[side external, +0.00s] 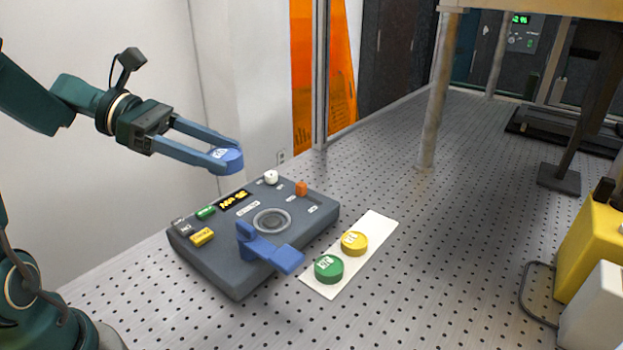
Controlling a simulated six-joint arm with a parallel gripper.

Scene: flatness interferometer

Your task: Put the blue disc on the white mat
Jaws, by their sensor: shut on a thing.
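My gripper (222,158) is shut on the blue disc (229,158). The disc has white marks on top and is held in the air above the back left part of the grey instrument. The white mat (375,236) is a strip lying on the perforated table, right of the instrument and apart from my gripper. A green disc (328,269) sits at the mat's near end and a yellow disc (354,243) sits just behind it. The far end of the mat is bare.
A metal post (435,100) stands behind. Yellow equipment (590,245) stands at right. The table between mat and yellow equipment is clear.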

